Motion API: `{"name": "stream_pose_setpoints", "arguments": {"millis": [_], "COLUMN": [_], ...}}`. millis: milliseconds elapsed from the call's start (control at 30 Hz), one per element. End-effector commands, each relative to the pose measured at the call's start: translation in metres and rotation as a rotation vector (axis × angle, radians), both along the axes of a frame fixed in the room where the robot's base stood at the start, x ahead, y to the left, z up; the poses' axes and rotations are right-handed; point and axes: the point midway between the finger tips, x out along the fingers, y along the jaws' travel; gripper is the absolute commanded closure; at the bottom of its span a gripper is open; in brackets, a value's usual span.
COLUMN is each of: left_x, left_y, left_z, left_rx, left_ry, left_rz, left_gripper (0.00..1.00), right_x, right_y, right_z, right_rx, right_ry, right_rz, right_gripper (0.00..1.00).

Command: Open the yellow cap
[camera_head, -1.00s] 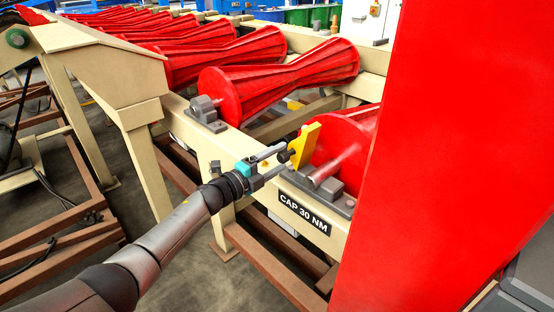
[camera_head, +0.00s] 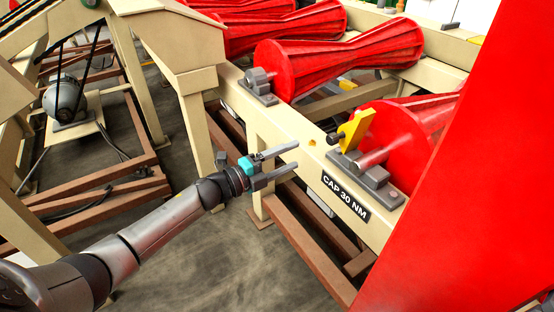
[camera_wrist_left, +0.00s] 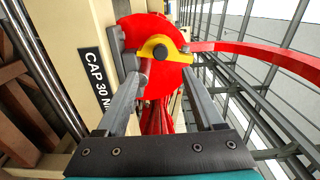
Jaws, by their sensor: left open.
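The yellow cap (camera_head: 356,128) stands raised and tilted at the grey bearing block (camera_head: 375,183) of the nearest red roller. A black knob (camera_head: 334,138) sticks out from its left side. My left gripper (camera_head: 297,156) is open and empty, left of the cap and apart from it, its two fingers pointing toward the block. In the left wrist view, the cap (camera_wrist_left: 152,46) shows beyond the open fingers (camera_wrist_left: 166,68), in front of the red roller end. The roller's shaft (camera_head: 372,159) lies bare on the block. My right gripper is not in view.
A cream beam (camera_head: 312,142) with a "CAP 30 NM" label (camera_head: 345,196) carries the rollers. Another red roller (camera_head: 340,55) lies behind. A large red panel (camera_head: 450,190) blocks the right side. Brown rails (camera_head: 300,240) run below; open floor (camera_head: 215,255) lies around my left arm.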

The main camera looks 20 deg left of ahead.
Motion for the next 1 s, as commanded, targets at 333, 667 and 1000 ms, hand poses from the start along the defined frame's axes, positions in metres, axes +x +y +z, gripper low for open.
{"name": "stream_pose_setpoints", "arguments": {"millis": [333,667,1000], "left_x": [-0.025,-0.026,-0.028], "left_y": [0.017,0.017,0.027], "left_z": [0.0,0.0,-0.031], "left_rx": [0.0,0.001,-0.062], "left_ry": [-0.001,-0.001,0.09], "left_rz": [0.0,0.0,0.072], "left_gripper": [0.31,0.31,0.31], "right_x": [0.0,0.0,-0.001], "right_y": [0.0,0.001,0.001], "right_z": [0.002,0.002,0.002], "right_rx": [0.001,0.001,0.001], "right_ry": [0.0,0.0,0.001], "right_rz": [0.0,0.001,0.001], "right_gripper": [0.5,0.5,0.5]}}
